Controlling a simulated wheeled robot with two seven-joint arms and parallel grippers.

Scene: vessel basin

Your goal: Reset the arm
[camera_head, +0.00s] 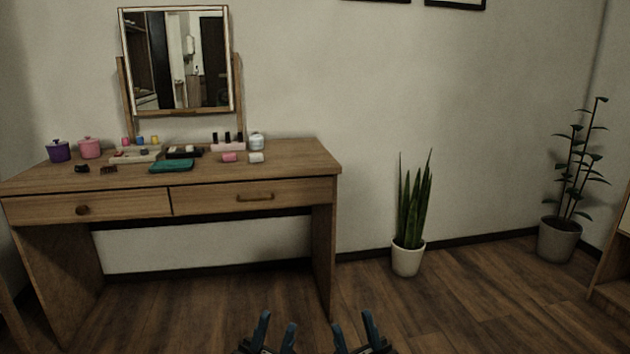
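My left gripper (276,331) shows at the bottom edge of the head view, left of centre. Its two dark blue fingers point up and stand apart with nothing between them. My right gripper (354,331) is beside it, a short gap to the right. Its two fingers are also apart and empty. Both grippers are over the wooden floor, in front of the dressing table and touching nothing that I can see. The rest of both arms is below the picture's edge.
A wooden dressing table (300,160) with two drawers, a mirror (180,60) and small cosmetics stands ahead on the left. A potted snake plant (407,258) and another potted plant (559,240) stand right. A cabinet edge (612,270) is far right. Floor (470,310) is clear.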

